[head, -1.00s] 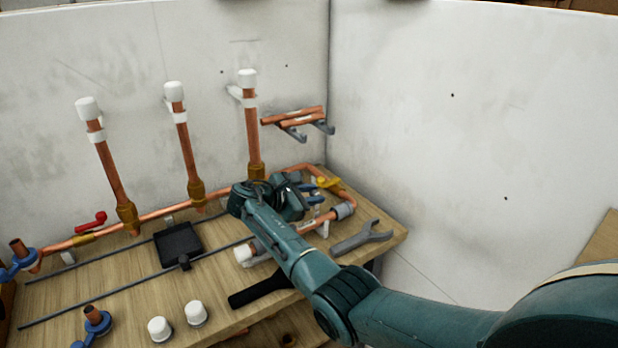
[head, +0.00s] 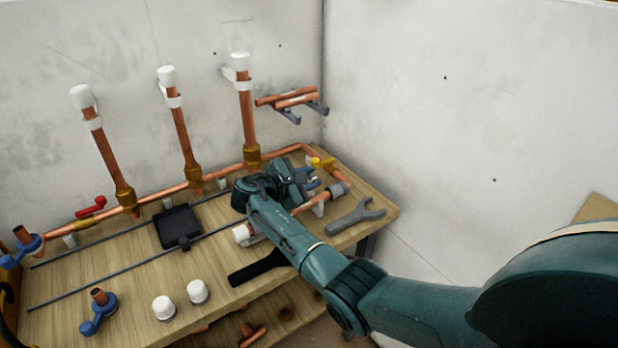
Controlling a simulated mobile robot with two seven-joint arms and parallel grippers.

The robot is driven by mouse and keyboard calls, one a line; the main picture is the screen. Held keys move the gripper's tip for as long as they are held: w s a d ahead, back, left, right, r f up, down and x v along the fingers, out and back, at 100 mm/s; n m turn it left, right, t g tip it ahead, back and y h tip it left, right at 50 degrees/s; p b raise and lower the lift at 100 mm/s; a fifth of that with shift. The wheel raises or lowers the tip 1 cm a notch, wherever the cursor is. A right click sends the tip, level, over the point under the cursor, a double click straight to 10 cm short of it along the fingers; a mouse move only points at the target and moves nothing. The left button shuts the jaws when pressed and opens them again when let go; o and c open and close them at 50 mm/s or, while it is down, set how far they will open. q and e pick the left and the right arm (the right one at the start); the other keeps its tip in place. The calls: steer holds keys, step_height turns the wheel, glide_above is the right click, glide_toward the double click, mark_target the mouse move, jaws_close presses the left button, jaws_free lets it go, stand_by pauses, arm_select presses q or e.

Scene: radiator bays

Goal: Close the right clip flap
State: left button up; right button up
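The right upright copper pipe (head: 246,115) has a white cap and a white clip (head: 241,76) near its top. A pale flap (head: 228,71) seems to stick out to the left of this clip, towards the wall. The middle clip (head: 173,101) and left clip (head: 93,124) sit around their own pipes. My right gripper (head: 301,182) is low over the back right of the bench, below and to the right of the right clip and apart from it. Its wrist hides most of its fingers, so their opening does not show. My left gripper is out of view.
The wooden bench (head: 215,268) carries a black tray (head: 179,226), two white caps (head: 180,300), blue-handled valves (head: 98,312) and a grey wrench (head: 355,215). A wall rack (head: 293,99) holds short copper pipes right of the right pipe. The right wall is bare.

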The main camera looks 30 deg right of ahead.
steer(key=shift+o, duration=1.4)
steer(key=shift+w+a+r, duration=0.15)
steer(key=shift+w+r, duration=0.1)
steer(key=shift+r, duration=0.05)
steer(key=shift+s+f, duration=0.1)
steer(key=shift+s+a, duration=0.1)
steer(key=shift+a, duration=0.05)
steer(key=v, duration=1.2)
steer(key=shift+s+a+b, duration=0.1)
steer(key=shift+a+b, duration=0.25)
